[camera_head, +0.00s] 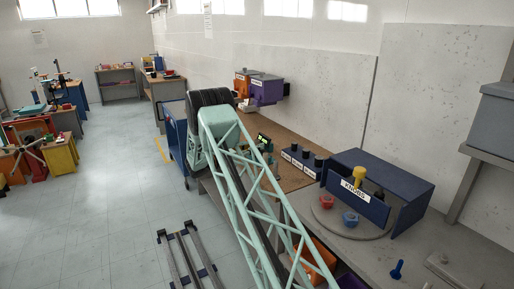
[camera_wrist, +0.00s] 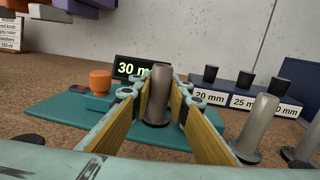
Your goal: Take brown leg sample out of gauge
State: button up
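A grey-brown leg sample (camera_wrist: 158,92) stands upright on the teal base of the gauge (camera_wrist: 70,112) in the wrist view. The gauge's dark display (camera_wrist: 130,67) behind it reads "30 m", the rest covered by the leg. An orange knob-like part (camera_wrist: 100,80) sits on the gauge's left. My gripper (camera_wrist: 160,98) has its yellow-padded fingers on either side of the leg. They look open; contact with the leg is not clear. In the head view the green-lit display (camera_head: 264,138) shows beside my arm, and the leg is too small to make out.
A blue rack (camera_wrist: 240,98) labelled 20 mm, 25 mm and another size stands right of the gauge. Similar grey-brown legs (camera_wrist: 255,127) stand before it. Orange and purple bins (camera_head: 267,90) hang at the back wall. A blue KNOBS box (camera_head: 385,180) stands farther right.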

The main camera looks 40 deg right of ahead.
jog(key=o, duration=0.5)
jog(key=shift+a, duration=0.15)
jog(key=a, duration=1.1)
jog(key=shift+w+a, duration=0.2)
jog(key=shift+a, duration=0.2)
